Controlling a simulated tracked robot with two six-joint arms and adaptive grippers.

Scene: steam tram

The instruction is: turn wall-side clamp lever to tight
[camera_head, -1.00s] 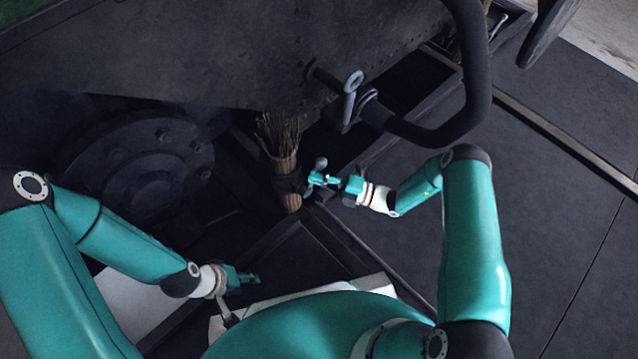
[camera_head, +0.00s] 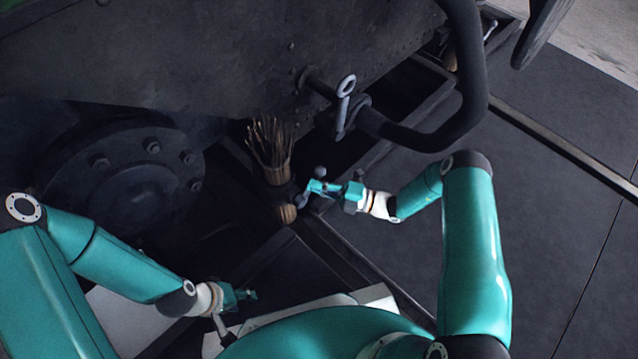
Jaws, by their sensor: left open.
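A small dark clamp (camera_head: 289,191) sits around the brush handle, beside the low dark edge. Small grey rounded ends (camera_head: 302,200) show there, partly behind my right gripper; I cannot tell which belongs to the lever or how it is turned. My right gripper (camera_head: 313,187) is at these parts, pointing left; whether it touches or grips them is too small to tell. My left gripper (camera_head: 250,294) is open, low and left of centre, away from the clamp, with nothing visible in it.
A bristle brush (camera_head: 271,150) stands bristles up at the clamp. A grey ring-ended pin (camera_head: 345,100) and a thick curved dark bar (camera_head: 468,105) hang above my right gripper. A large bolted wheel (camera_head: 125,178) is at left. Open dark floor (camera_head: 545,215) lies at right.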

